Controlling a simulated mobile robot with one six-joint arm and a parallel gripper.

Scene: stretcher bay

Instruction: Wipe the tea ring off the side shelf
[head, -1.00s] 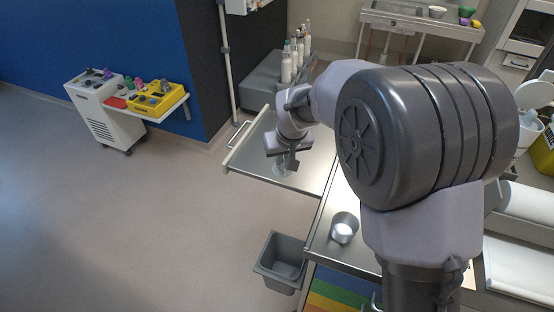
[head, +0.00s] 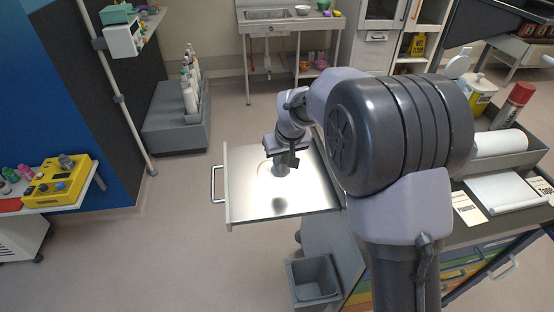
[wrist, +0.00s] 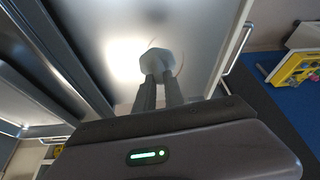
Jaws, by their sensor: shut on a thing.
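The side shelf (head: 305,200) is a shiny metal leaf with a pale edge and a handle at its left. A faint brownish arc, the tea ring (head: 261,167), shows on it just left of my gripper (head: 284,163). My gripper points down over the shelf and is shut on a pale grey pad. In the wrist view the pad (wrist: 156,60) is at the fingertips (wrist: 158,88), against the bright shelf (wrist: 190,25). A faint curve of the ring shows beside it. The pad hides part of the ring. I cannot tell whether it touches the shelf.
A grey bin (head: 314,278) stands below the shelf. A grey crate with bottles (head: 190,95) stands behind it to the left. A yellow box (head: 58,182) sits on a cart at the far left. Clear floor lies left of the shelf.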

